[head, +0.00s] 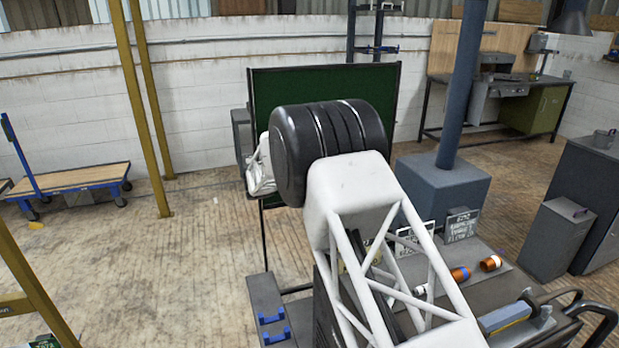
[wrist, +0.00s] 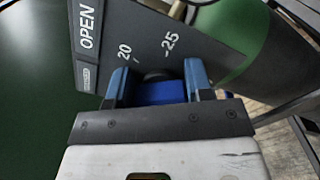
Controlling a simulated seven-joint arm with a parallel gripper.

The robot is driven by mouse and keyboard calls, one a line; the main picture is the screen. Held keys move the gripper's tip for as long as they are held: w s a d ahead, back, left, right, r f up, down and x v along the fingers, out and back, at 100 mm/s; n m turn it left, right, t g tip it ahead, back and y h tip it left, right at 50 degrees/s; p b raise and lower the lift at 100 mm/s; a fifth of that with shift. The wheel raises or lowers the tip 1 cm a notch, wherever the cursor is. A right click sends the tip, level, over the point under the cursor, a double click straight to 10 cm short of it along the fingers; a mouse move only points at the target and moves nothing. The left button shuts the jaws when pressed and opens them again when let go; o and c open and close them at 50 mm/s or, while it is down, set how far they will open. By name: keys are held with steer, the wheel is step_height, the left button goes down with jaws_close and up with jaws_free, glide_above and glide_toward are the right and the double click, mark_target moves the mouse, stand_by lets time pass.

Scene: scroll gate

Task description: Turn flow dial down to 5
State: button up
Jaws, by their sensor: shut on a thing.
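In the wrist view, a dark grey panel (wrist: 205,45) carries the white word OPEN and the marks 20 and -25. My gripper (wrist: 158,80) has its two blue fingers against the panel just below these marks. The fingers are shut on the flow dial (wrist: 155,76), a small dark rounded part, with a blue block between the fingers. Most of the dial is hidden, and I cannot read its setting. In the head view, my own arm hides the gripper and the dial; a dark green board (head: 330,84) stands behind the arm.
In the wrist view, a green rounded body (wrist: 245,35) and dark rails lie right of the panel. In the head view, a blue-grey post on a block (head: 440,185) stands right of my arm. A flat cart (head: 75,176) and yellow posts stand left, with open floor between.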

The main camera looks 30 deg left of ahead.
steer(key=shift+a+n, duration=0.1)
steer(key=shift+n, duration=3.9)
steer(key=o, duration=0.9)
steer(key=shift+v, duration=3.85)
steer(key=shift+r, duration=0.1)
